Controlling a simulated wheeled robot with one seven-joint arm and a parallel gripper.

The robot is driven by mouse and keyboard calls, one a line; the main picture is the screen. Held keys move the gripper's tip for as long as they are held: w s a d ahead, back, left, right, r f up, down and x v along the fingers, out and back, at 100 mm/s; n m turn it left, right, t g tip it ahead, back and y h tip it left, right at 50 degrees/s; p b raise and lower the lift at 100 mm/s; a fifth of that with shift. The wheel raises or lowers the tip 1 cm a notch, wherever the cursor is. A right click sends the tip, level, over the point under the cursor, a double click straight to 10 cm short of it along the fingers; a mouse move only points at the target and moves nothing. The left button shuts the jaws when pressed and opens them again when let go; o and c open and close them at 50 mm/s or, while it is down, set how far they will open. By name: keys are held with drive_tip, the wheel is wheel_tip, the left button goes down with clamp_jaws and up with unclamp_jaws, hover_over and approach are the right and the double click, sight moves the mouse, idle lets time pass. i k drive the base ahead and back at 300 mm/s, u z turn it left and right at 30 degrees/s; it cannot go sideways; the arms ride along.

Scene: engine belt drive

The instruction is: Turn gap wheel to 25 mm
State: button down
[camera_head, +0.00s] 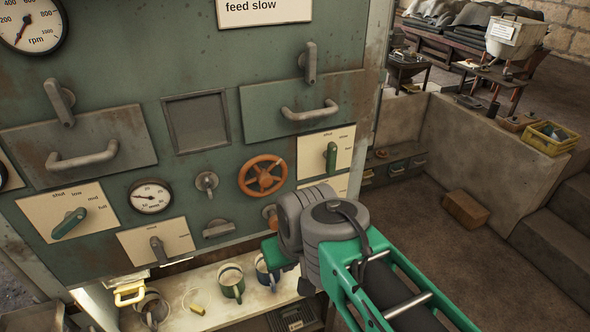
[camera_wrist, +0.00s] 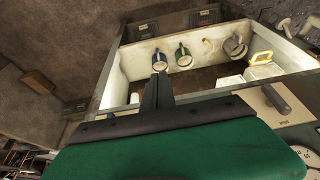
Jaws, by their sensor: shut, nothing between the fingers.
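The orange-red spoked wheel (camera_head: 263,175) is on the green panel in the head view, unobstructed. A small round gauge marked mm (camera_head: 150,197) is on the panel to its left; its needle is too small to read surely. My gripper (camera_head: 278,252) is below and slightly right of the wheel, apart from it, with its fingertips mostly hidden by my wrist. In the wrist view my gripper (camera_wrist: 158,92) has its dark fingers together, with nothing between them. The wheel does not show clearly in the wrist view.
A green lever (camera_head: 331,157) on a white plate is right of the wheel. A grey valve knob (camera_head: 207,182) is on its left. Below is a shelf with a green mug (camera_head: 231,283) and a blue mug (camera_head: 267,272). Drawer handles (camera_head: 310,111) stick out above.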

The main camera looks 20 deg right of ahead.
sight(263, 176)
drive_tip(key=z, duration=1)
drive_tip(key=k, duration=1)
drive_tip(key=u, duration=1.55)
drive_tip(key=i, duration=0.5)
